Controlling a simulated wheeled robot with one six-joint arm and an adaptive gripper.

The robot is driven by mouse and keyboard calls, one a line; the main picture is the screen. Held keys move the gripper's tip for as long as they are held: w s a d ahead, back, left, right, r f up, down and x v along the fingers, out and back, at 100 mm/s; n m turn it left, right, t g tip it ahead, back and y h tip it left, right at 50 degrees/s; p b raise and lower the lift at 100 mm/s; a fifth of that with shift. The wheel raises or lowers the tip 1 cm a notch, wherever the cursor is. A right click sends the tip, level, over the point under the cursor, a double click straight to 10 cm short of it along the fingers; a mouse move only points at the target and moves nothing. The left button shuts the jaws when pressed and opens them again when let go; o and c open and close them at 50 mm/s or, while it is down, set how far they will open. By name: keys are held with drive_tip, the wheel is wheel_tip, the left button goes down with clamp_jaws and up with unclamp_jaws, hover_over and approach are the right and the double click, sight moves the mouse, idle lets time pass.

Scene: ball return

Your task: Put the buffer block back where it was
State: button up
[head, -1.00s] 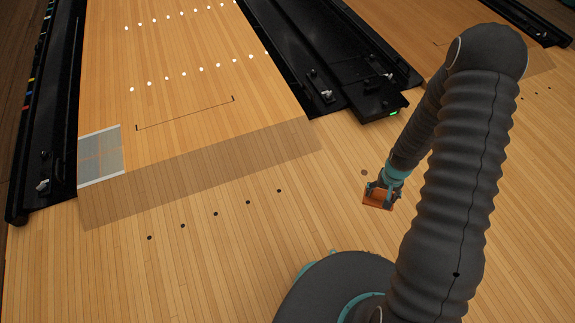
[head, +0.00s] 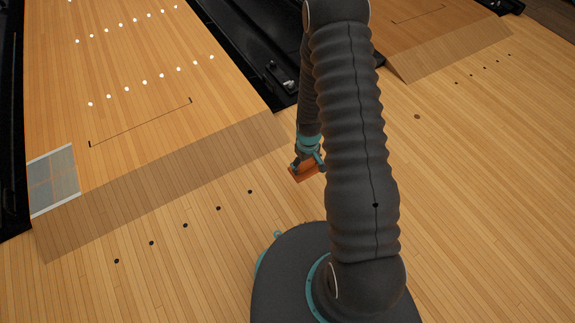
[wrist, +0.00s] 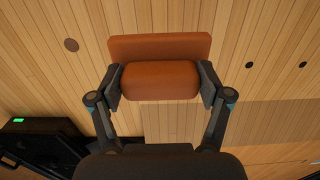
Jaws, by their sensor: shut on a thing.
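The buffer block (head: 304,172) is an orange-brown block. In the wrist view it shows a wide flat plate with a rounded pad (wrist: 160,81) on the near side. My gripper (head: 310,158) is shut on it, with one finger at each end of the pad in the wrist view (wrist: 160,86). The block hangs over the wooden approach floor, beside the darker strip at the lane's start. My arm hides part of the floor and the machinery behind it.
A black ball-return channel (head: 262,50) runs along the lane's right side; its end with a green light shows in the wrist view (wrist: 40,135). A grey translucent panel (head: 54,178) lies at the lane's left. The approach floor (head: 480,190) at the right is clear.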

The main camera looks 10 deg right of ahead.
drive_tip(key=w+a+f, duration=0.1)
drive_tip(key=w+f, duration=0.1)
drive_tip(key=w, duration=0.1)
drive_tip(key=w+a+f, duration=0.1)
drive_tip(key=w+f, duration=0.1)
drive_tip(key=w, duration=0.1)
drive_tip(key=w+a+f+b, duration=0.1)
drive_tip(key=w+a+f, duration=0.1)
drive_tip(key=w, duration=0.2)
drive_tip(key=shift+f, duration=2.15)
drive_tip(key=shift+f+b, duration=0.2)
drive_tip(key=shift+b, duration=0.2)
drive_tip(key=o, duration=1.1)
drive_tip(key=shift+c, duration=0.2)
drive_tip(key=shift+r, duration=0.1)
